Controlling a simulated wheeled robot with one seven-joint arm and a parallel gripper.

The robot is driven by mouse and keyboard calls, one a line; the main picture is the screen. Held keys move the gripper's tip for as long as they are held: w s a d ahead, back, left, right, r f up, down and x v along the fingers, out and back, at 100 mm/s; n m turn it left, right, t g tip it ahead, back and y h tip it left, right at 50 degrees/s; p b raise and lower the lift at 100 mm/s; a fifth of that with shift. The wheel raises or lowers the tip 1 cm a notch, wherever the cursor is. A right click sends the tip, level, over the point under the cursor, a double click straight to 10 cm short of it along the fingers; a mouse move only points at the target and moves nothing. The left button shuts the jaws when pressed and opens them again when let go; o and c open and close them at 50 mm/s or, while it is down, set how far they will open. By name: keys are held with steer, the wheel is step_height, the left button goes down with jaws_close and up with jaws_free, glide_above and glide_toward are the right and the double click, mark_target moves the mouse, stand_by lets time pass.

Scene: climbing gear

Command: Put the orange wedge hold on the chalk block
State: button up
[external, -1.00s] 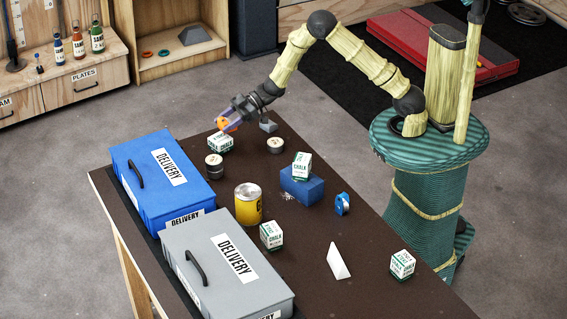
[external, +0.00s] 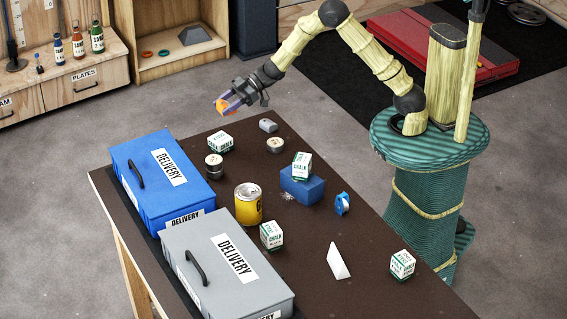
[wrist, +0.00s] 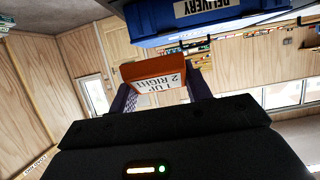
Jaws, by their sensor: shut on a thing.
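My gripper (external: 230,101) is shut on the orange wedge hold (external: 221,106) and holds it in the air above the table's far left end. In the wrist view the hold (wrist: 150,72) sits between the purple fingers, with a white lettered label on its face. White and green chalk blocks stand on the table: one (external: 220,142) near the far end, below and apart from the gripper, one (external: 302,166) on a blue block (external: 301,189), one (external: 271,236) beside the grey box, and one (external: 402,265) at the near right.
A blue delivery box (external: 140,205) and a grey delivery box (external: 215,285) line the table's left side. Two round tins, a yellow can (external: 248,205), a blue tape roll (external: 342,204), a white wedge (external: 338,262) and a small grey piece (external: 268,126) also stand on the table.

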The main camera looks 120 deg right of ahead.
steer(key=shift+w+r, duration=0.1)
steer(key=shift+w, duration=1.4)
steer(key=b, duration=0.1)
glide_above(219, 138)
step_height(219, 138, down, 6)
steer(key=shift+f, duration=0.1)
steer(key=shift+f, duration=1.85)
steer(key=shift+f, duration=0.15)
steer(key=o, duration=1.1)
steer(key=shift+c, duration=0.2)
